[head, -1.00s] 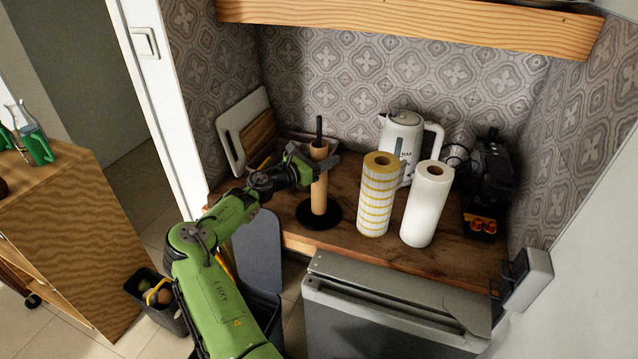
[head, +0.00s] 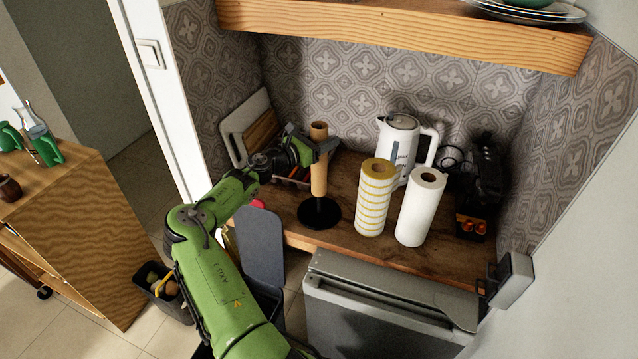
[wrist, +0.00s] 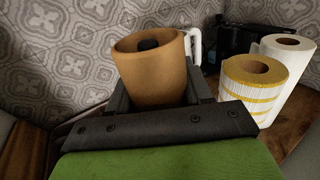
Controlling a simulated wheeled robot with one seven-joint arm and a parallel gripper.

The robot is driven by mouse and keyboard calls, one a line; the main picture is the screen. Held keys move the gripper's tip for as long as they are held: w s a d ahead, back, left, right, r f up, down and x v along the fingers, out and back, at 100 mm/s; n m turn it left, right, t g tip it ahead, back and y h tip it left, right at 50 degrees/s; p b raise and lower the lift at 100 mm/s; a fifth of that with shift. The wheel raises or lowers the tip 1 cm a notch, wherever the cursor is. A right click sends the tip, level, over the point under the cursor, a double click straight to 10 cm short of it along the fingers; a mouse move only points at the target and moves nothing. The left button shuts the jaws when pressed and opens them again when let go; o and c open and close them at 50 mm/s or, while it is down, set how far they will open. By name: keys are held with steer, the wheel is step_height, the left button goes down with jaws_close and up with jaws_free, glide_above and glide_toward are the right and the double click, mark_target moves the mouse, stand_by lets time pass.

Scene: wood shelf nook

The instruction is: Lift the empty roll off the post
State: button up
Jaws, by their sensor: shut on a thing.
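The empty roll (head: 319,178), a bare brown cardboard tube, is upright around the post and raised clear of its base. My gripper (head: 321,146) is shut on the roll near its upper end, coming from the left. The dark post (head: 319,206) shows below the roll, standing on a round black base (head: 319,216). In the wrist view the roll (wrist: 150,72) sits between the fingers of my gripper (wrist: 160,92). The dark post tip (wrist: 148,44) shows inside the roll's open top, so the post is still within the tube.
A yellow-striped roll (head: 375,200) and a white paper roll (head: 420,208) stand to the right. A white kettle (head: 399,145) is behind them. Cutting boards (head: 245,125) lean at the left wall. A wooden shelf (head: 400,32) overhangs the counter, with open room beneath it.

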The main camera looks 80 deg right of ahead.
steer(key=shift+r+p, duration=3.55)
steer(key=shift+r, duration=9.95)
steer(key=a+b, duration=0.6)
steer(key=a, duration=0.4)
steer(key=shift+w, duration=0.45)
steer(key=shift+w+f, duration=0.1)
steer(key=shift+w, duration=0.05)
